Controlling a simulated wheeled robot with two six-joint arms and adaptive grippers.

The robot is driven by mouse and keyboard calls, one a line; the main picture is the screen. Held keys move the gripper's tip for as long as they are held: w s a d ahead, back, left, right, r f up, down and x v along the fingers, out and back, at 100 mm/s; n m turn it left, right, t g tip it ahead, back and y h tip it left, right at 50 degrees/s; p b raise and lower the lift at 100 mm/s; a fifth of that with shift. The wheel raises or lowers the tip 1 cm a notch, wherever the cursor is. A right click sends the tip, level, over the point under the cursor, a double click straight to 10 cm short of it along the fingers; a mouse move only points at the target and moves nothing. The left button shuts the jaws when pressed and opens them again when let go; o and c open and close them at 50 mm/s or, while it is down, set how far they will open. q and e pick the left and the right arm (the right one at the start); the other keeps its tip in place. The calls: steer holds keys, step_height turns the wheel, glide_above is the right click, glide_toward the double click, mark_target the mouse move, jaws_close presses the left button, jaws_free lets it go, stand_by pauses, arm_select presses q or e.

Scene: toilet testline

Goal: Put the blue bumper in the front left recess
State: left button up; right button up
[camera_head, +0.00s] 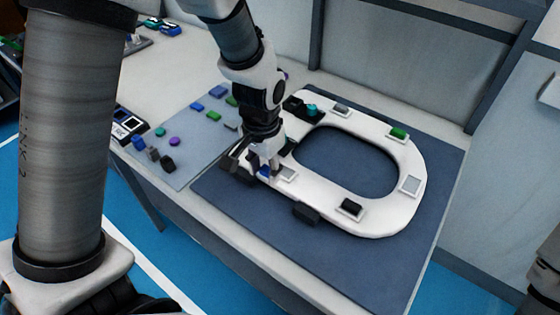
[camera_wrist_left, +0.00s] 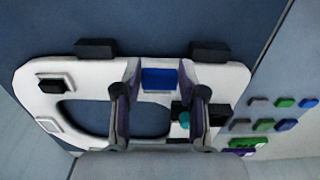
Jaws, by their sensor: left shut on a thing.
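The blue bumper (camera_head: 265,171) is between the fingertips of my left gripper (camera_head: 268,168), which is shut on it. In the left wrist view the bumper (camera_wrist_left: 159,79) shows between the two fingers (camera_wrist_left: 160,92), over the white toilet seat. The white seat (camera_head: 385,218) lies on a dark mat. The front left recess (camera_head: 288,173) shows as a light grey patch right beside the fingertips in the head view. The fingers partly cover this area, and I cannot tell whether the bumper touches the recess. My right gripper is not in view.
A black bumper (camera_head: 351,207) and a green bumper (camera_head: 398,133) sit on the seat; another recess (camera_head: 411,185) looks empty. Dark blocks (camera_head: 306,213) stand at the seat's edge. Several loose coloured parts lie on the grey mat (camera_head: 190,152) to the left. The dark mat's front (camera_head: 340,262) is clear.

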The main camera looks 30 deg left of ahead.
arm_select(q)
glide_above(281, 166)
steer(key=s+d, duration=0.1)
steer(key=s, duration=0.2)
steer(key=shift+w+d+f+p, duration=0.15)
steer(key=shift+w+f+p, duration=0.1)
steer(key=shift+f+p, duration=0.05)
steer(key=shift+w+f, duration=0.15)
steer(key=f, duration=0.2)
steer(key=shift+s+f, duration=0.2)
steer(key=shift+f, duration=0.1)
steer(key=shift+w+f, duration=0.2)
steer(key=shift+f, duration=0.15)
steer(key=shift+s+f, duration=0.15)
steer(key=o, duration=0.8)
step_height(281, 166, up, 12)
steer(key=shift+r, duration=0.2)
